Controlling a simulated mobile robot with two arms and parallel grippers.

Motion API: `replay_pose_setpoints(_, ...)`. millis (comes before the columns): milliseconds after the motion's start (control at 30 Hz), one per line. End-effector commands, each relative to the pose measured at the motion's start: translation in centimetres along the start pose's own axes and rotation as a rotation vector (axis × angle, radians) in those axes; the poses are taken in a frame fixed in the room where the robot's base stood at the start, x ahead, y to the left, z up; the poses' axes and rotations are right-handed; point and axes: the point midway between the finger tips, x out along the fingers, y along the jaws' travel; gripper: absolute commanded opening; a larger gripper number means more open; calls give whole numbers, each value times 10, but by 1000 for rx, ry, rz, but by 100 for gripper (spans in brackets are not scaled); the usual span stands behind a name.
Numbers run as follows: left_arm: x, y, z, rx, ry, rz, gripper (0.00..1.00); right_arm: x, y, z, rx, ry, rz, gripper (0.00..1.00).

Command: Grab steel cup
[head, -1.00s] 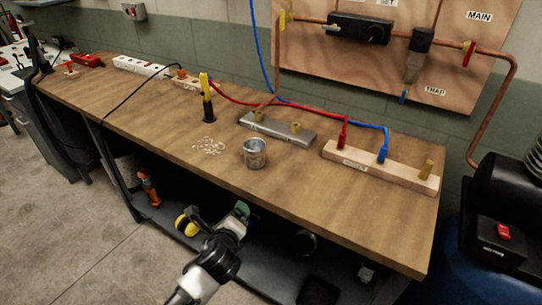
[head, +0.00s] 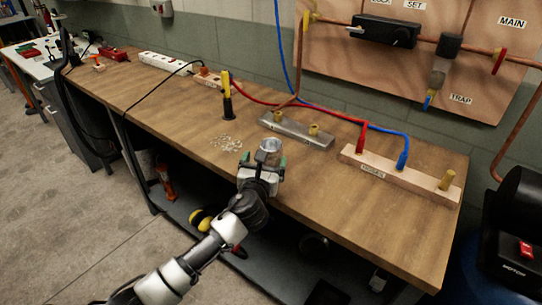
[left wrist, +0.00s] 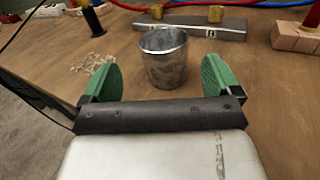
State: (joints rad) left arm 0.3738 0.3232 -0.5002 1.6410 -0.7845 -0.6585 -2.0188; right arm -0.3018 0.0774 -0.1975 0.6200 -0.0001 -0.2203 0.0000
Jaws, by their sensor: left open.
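The cup is ahead of the fingertips, roughly centred, and no contact with the pads is visible. In the head view the gripper hides the lower part of the cup. My right gripper is not in view.
A pile of small pale pieces (head: 226,143) lies left of the cup. A grey metal block (head: 296,131) with brass fittings is behind it, and a wooden block (head: 400,172) with red and blue leads is to the right. A black and yellow tool (head: 227,97) stands upright behind the pile.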

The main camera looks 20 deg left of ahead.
Motion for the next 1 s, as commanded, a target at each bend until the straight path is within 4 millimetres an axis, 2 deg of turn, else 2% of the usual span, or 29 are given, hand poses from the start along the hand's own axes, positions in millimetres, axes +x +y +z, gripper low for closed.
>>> replay_pose_setpoints(67,10,0,0,-1,0,0,92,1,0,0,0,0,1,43)
replay_pose_setpoints(267,22,-2,-1,-4,1,-1,92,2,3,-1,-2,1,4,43)
replay_pose_setpoints(600,63,-4,-4,-4,2,0,92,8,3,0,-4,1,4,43)
replay_pose_setpoints(900,68,-4,-4,-4,2,-1,92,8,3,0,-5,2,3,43)
replay_pose_setpoints(933,68,-4,-4,-4,2,-1,90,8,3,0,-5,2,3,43)
replay_pose_setpoints(1000,68,-4,-4,-4,2,-1,79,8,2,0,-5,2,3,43)
